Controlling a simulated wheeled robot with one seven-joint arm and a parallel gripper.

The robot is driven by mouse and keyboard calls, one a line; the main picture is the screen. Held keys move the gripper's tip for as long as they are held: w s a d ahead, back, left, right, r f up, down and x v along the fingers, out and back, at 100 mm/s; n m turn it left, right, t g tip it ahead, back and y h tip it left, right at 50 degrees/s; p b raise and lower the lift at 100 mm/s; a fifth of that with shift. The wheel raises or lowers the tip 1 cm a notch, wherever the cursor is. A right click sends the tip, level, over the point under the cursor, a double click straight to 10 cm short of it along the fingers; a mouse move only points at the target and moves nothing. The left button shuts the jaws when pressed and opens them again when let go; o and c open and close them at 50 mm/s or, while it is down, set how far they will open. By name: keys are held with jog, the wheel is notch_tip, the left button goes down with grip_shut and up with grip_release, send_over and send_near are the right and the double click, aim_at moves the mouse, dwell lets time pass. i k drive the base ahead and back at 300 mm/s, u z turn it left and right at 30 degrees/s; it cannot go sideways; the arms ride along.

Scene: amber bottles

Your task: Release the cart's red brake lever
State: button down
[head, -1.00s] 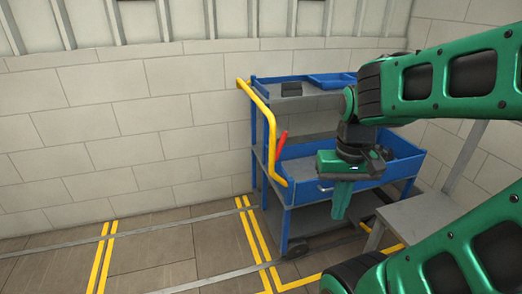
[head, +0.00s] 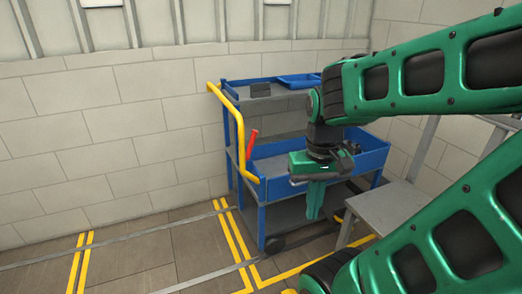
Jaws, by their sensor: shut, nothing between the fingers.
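The blue cart (head: 262,193) stands against the wall, with grey shelves and a yellow push handle (head: 239,135) on its left end. The red brake lever (head: 252,142) sticks up beside the handle, its top leaning slightly right. My gripper (head: 314,214) is in front of the cart, to the right of and below the lever, pointing down. Its fingers are together with nothing in them, and it is apart from the lever. My arm hides part of the cart's right side.
A grey chair-like seat (head: 386,205) stands at right, near my arm. Yellow lines (head: 233,243) mark the floor. The floor left of the cart is clear.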

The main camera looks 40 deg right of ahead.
aim_at(253, 134)
jog(key=u, duration=0.05)
jog(key=k, duration=1.9)
jog(key=z, duration=0.55)
jog(key=i, duration=1.7)
jog(key=z, duration=0.05)
